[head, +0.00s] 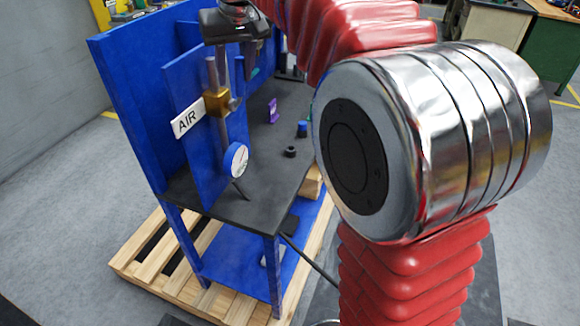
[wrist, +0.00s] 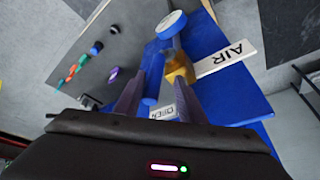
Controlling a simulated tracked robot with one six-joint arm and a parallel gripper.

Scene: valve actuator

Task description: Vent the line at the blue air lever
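The brass valve body (head: 217,103) sits on a vertical pipe on the blue panel, beside a white AIR sign (head: 187,117). The wrist view also shows the brass valve (wrist: 180,72) and the AIR sign (wrist: 227,58). My gripper (head: 232,78) hangs above the valve, pointing down. In the wrist view its two fingers (wrist: 158,80) are spread apart with a gap between them. A small blue rounded piece (wrist: 150,101) shows between the fingers beside an OPEN label (wrist: 164,112); I cannot tell whether it is the air lever. Contact with the lever cannot be made out.
A round gauge (head: 236,160) stands below the valve, near the bench edge. The dark bench top (head: 262,195) carries a purple piece (head: 272,110), a blue cylinder (head: 302,129) and a black ring (head: 290,152). A tall blue side panel (head: 128,95) rises at left. A wooden pallet (head: 150,262) lies underneath.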

